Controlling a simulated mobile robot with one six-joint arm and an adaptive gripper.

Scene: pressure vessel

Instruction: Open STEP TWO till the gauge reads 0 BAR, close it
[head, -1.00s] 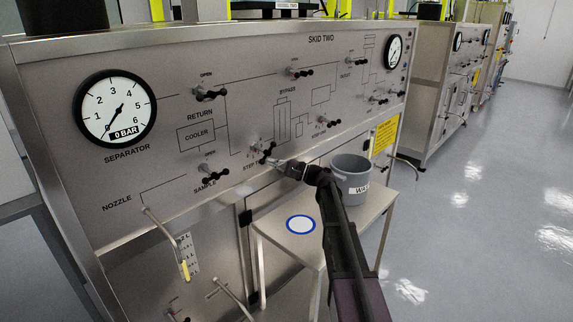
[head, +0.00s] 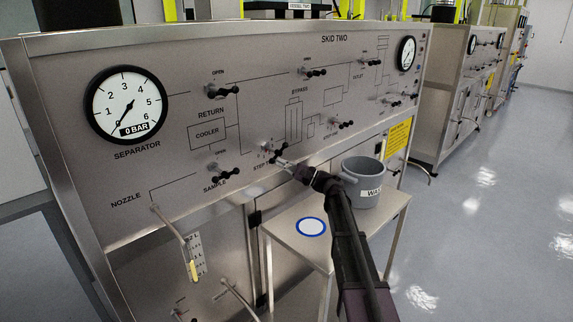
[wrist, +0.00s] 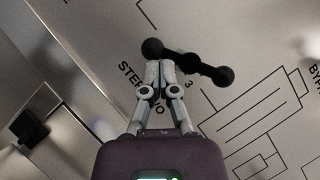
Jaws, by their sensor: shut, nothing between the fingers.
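The separator gauge (head: 127,104) is at the left of the panel in the head view. Its needle points near 0 and its label reads 0 BAR. The STEP TWO valve (head: 277,150) is low in the middle of the panel. Its black bar handle with ball ends also shows in the wrist view (wrist: 205,66), lying aslant. My gripper (head: 283,161) is at this handle. In the wrist view my gripper (wrist: 160,68) is shut and empty, its tips beside the handle near the left ball. Whether they touch it I cannot tell. My gripper partly covers the STEP TWO lettering.
Other black valve handles are close by: SAMPLE (head: 224,173) at left, one (head: 341,124) at right, and RETURN (head: 222,91) above. A small metal table (head: 285,232) below holds a grey bucket (head: 363,185) and a blue-ringed white disc (head: 311,227). Floor at right is clear.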

